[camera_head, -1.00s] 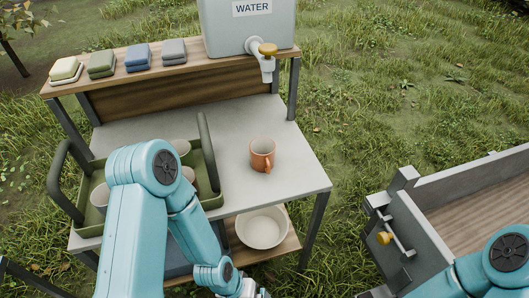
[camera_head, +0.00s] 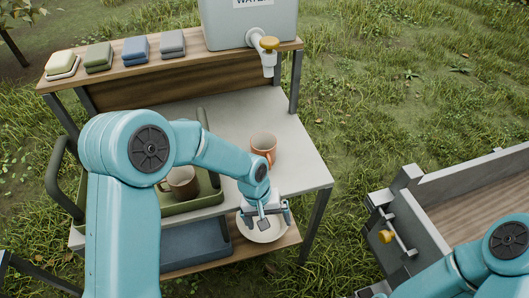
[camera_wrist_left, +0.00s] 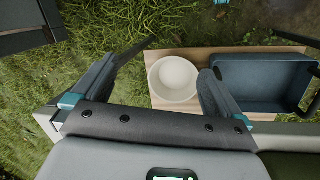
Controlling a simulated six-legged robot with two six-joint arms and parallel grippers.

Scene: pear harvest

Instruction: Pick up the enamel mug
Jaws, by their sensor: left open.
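An orange-brown mug (camera_head: 263,146) stands upright on the grey tabletop (camera_head: 300,165), right of the green tray; I take it for the enamel mug. Another, brownish mug (camera_head: 183,182) is in the green tray (camera_head: 205,200), partly hidden by my left arm. My left gripper (camera_head: 266,220) is open and empty at the table's front edge, nearer to me than the orange mug. In the left wrist view its fingers (camera_wrist_left: 160,70) are apart, with the lower shelf beyond; no mug shows there. My right gripper is out of view.
A white bowl (camera_wrist_left: 173,78) and a blue-grey bin (camera_wrist_left: 262,85) are on the lower shelf. A water tank (camera_head: 248,25) with a tap (camera_head: 268,58) overhangs the table's back. Folded cloths (camera_head: 135,55) lie on the upper shelf.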

